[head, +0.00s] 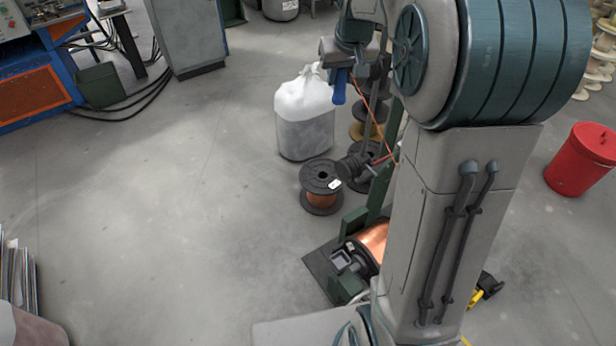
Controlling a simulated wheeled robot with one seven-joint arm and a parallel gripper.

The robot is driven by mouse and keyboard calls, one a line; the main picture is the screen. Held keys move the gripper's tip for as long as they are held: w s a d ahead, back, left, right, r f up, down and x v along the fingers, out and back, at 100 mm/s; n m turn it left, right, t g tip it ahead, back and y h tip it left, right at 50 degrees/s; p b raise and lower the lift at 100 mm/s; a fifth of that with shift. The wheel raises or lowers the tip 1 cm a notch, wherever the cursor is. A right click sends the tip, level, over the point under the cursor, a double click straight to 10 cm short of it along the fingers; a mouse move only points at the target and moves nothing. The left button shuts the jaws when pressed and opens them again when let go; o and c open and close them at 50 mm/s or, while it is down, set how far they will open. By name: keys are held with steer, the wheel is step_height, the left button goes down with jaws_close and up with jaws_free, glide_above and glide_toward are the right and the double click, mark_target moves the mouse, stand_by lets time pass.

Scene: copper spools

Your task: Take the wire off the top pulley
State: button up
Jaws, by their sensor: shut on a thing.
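My gripper (338,92) is high in the upper middle, beside the upper part of the green stand (381,190). Its blue fingers point down and are shut on the wire. The thin orange wire (378,125) runs from near the fingers down to the right along the stand. The grip point itself is too small to see clearly. A large copper spool (373,240) sits low on the stand, partly behind my arm. A dark round part (350,167) sticks out to the left at mid height. I cannot make out the top pulley; my arm hides much of the stand's upper part.
A white sack in a clear bin (304,120) and a black spool with copper wire (320,188) stand left of the stand. Dark spools (371,108) are stacked behind. A red bin (583,160) is at right.

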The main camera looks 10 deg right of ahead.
mark_target(344, 96)
steer(key=s+f+b, duration=0.2)
steer(key=f+b, duration=0.1)
steer(key=shift+d, duration=0.35)
steer(key=shift+s+d+f+b, duration=0.3)
steer(key=shift+s+f+b, duration=0.35)
steer(key=shift+f+b, duration=0.25)
steer(key=shift+s+d+f+b, duration=0.25)
steer(key=shift+s+f+b, duration=0.5)
steer(key=shift+b, duration=0.25)
steer(key=shift+w+f, duration=0.1)
steer(key=shift+f, duration=0.1)
